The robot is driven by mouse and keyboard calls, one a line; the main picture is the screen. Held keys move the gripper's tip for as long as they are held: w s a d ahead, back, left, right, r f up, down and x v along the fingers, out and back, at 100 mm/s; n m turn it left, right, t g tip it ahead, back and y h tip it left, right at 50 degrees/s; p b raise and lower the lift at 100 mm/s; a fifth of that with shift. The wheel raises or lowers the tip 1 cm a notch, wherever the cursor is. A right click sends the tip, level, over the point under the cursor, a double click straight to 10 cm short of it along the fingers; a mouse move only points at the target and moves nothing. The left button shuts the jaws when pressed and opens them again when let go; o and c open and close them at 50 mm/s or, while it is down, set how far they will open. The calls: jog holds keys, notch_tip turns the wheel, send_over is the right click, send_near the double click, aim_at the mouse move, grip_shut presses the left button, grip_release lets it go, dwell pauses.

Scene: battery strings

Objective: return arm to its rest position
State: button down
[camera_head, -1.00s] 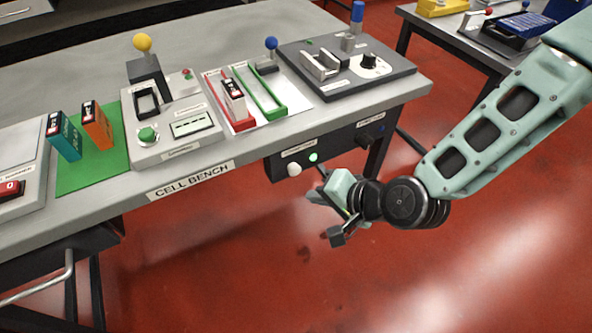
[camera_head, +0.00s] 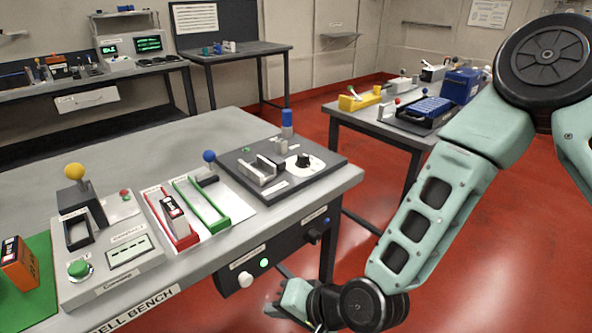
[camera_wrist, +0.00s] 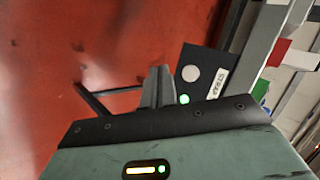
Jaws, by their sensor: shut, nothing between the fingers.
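My arm (camera_head: 425,215) reaches down from the upper right in the head view, bent, with its wrist low beside the front of the cell bench (camera_head: 345,180). My gripper (camera_wrist: 157,80) shows in the wrist view with its two fingers close together and nothing between them. It hangs over the red floor, apart from the bench's dark front panel. In the head view the gripper's fingertips are hard to make out near the bottom edge.
The bench front panel (camera_head: 235,277) with a white knob and a lit green button is close to my wrist. A second table (camera_head: 390,135) with a blue tray (camera_head: 425,112) stands behind my arm. Red floor (camera_head: 480,270) is open at right.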

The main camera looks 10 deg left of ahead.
jog(key=s+d+r+n+g+h+p, duration=0.1)
jog(key=s+d+r+n+h, duration=0.3)
jog(key=d+r, duration=0.7)
jog(key=s+d+r+n+g+h+p, duration=0.1)
jog(key=s+d+r+n+h+p, duration=0.2)
jog(key=s+d+r, duration=0.3)
jog(key=d+r+n+h, duration=0.1)
jog(key=d+r, duration=0.4)
jog(key=shift+s+d+r+n+g+h+p, duration=0.2)
jog(key=shift+d+r+n+g+h+p, duration=0.1)
jog(key=shift+g+h+p, duration=0.1)
dwell(0.6)
